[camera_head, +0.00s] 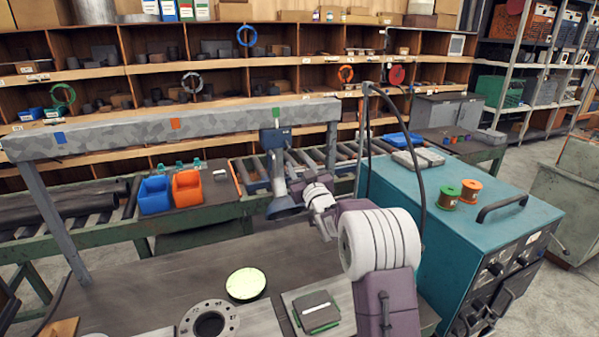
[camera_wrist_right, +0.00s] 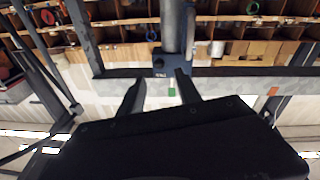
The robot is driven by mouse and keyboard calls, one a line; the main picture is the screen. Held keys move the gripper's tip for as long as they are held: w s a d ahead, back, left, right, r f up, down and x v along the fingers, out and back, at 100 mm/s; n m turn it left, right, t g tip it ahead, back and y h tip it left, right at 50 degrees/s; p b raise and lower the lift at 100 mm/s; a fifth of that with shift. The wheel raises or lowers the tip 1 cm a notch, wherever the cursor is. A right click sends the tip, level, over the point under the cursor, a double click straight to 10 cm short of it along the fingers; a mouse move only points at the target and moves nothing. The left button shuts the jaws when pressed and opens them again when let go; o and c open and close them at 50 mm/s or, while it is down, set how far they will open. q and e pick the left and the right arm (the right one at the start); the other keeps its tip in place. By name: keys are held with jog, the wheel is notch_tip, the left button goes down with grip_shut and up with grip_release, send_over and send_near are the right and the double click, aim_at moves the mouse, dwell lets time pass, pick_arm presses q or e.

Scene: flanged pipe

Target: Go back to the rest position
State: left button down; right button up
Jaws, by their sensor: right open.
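My right arm comes in from the lower right of the head view, and my right gripper (camera_head: 284,207) is above the workbench, in front of the grey overhead beam (camera_head: 200,122). In the right wrist view the two dark fingers of my right gripper (camera_wrist_right: 160,78) stand apart with nothing held between them. A dark blue holder with a grey cylinder (camera_wrist_right: 173,25) shows beyond the fingertips; whether they touch it I cannot tell. The same holder hangs on the beam in the head view (camera_head: 276,138). My left gripper is out of view.
A bolt-holed flange (camera_head: 230,320), a yellow-green disc (camera_head: 246,284) and a dark plate (camera_head: 316,308) are on the bench (camera_head: 150,290). A teal machine (camera_head: 400,215) stands close right of my arm. Blue (camera_head: 155,196) and orange (camera_head: 187,188) bins stand behind, before shelves.

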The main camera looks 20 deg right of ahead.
dwell(0.4)
jog(key=s+a+r+n+y, duration=0.15)
jog(key=a+r, duration=0.25)
jog(key=a, duration=0.4)
jog(key=s+a+f+g, duration=0.2)
jog(key=s+a+f, duration=0.1)
jog(key=a+f, duration=0.15)
jog(key=s+a+f+m+g, duration=0.1)
jog(key=s+f+g, duration=0.7)
jog(key=s+f, duration=0.5)
jog(key=s+a+f+m+g, duration=0.1)
jog(key=s+f+g, duration=0.7)
jog(key=s+f, duration=0.6)
jog(key=s, duration=0.6)
jog(key=shift+s+a+f+y, duration=0.15)
jog(key=shift+a+f+y, duration=0.1)
jog(key=shift+y, duration=0.1)
jog(key=shift+m, duration=0.25)
